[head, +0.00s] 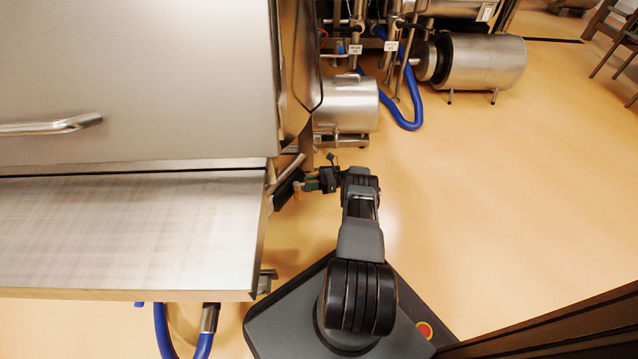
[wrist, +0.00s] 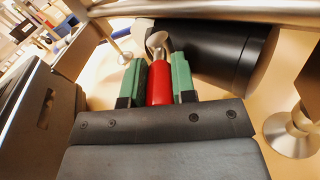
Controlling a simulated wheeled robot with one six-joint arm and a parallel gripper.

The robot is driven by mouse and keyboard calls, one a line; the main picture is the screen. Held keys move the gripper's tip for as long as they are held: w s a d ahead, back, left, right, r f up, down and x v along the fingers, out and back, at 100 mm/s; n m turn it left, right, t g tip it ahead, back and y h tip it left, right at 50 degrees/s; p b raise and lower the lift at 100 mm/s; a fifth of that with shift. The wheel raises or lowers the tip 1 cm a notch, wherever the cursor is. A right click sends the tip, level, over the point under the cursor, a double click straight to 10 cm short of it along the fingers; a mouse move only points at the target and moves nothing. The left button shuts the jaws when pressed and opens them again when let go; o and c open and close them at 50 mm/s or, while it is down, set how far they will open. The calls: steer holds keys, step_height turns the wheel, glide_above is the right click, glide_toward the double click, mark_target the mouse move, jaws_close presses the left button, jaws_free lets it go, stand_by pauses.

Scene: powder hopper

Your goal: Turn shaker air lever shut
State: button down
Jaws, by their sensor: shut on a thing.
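The shaker air lever (wrist: 160,84) has a red grip and a bare metal end in the wrist view. My gripper (wrist: 159,80) has green pads, one on each side of the red grip, and is shut on it. In the head view my gripper (head: 310,184) reaches left to the side of the steel hopper station, low by its right edge. There the lever is too small and too covered to make out its angle.
A black cylinder (wrist: 215,52) lies just behind and right of the lever. A steel post foot (wrist: 290,134) stands at right. The steel work surface (head: 130,230) fills the left. A steel drum (head: 346,104) and blue hose (head: 400,118) lie beyond. Floor at right is clear.

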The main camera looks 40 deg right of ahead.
stand_by(0.3)
stand_by(0.4)
steer(key=c, duration=0.9)
jaws_free()
steer(key=shift+c, duration=0.2)
